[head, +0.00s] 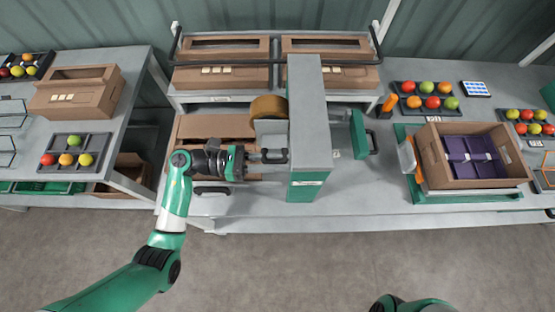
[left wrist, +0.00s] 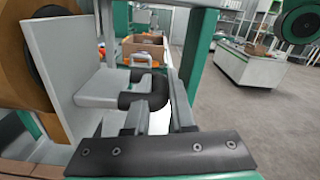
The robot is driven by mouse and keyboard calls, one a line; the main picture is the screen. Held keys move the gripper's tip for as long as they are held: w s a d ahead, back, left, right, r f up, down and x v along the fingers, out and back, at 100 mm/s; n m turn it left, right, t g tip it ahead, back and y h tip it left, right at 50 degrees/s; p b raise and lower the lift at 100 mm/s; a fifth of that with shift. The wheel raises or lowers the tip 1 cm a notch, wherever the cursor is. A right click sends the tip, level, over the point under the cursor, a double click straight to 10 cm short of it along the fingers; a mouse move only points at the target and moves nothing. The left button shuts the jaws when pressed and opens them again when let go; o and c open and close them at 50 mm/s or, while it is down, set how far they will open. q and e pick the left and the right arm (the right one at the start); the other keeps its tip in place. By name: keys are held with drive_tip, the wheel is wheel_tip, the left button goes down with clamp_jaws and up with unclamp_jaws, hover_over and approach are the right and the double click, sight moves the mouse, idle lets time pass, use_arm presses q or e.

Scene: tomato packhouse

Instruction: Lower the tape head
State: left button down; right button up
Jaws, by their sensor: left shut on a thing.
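The tape head (head: 270,128) is a grey plate carrying a brown tape roll (head: 267,107), at the left side of the grey-and-green taping frame (head: 308,130). My left gripper (head: 262,158) is shut on the tape head's dark handle (head: 275,156). In the left wrist view the grey plate (left wrist: 75,75) stands upright with the tape roll (left wrist: 14,60) at left, and the black U-shaped handle (left wrist: 152,90) is at the finger ends. The exact finger contact is partly hidden. Only a part of my right arm shows at the bottom edge; its gripper is out of view.
An open carton (head: 435,165) with purple dividers stands on a green base at right. Trays of tomatoes (head: 408,101) lie behind it. Folded cartons (head: 220,55) fill the back shelf. A side table (head: 118,120) is at left. The floor in front is clear.

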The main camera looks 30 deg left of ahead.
use_arm(q)
drive_tip(key=c, duration=0.8)
unclamp_jaws()
drive_tip(key=shift+f, duration=0.25)
drive_tip(key=shift+o, duration=0.2)
drive_tip(key=shift+a, duration=0.1)
drive_tip(key=v, duration=1.1)
drive_tip(key=shift+a, duration=0.25)
drive_tip(key=shift+s, duration=0.15)
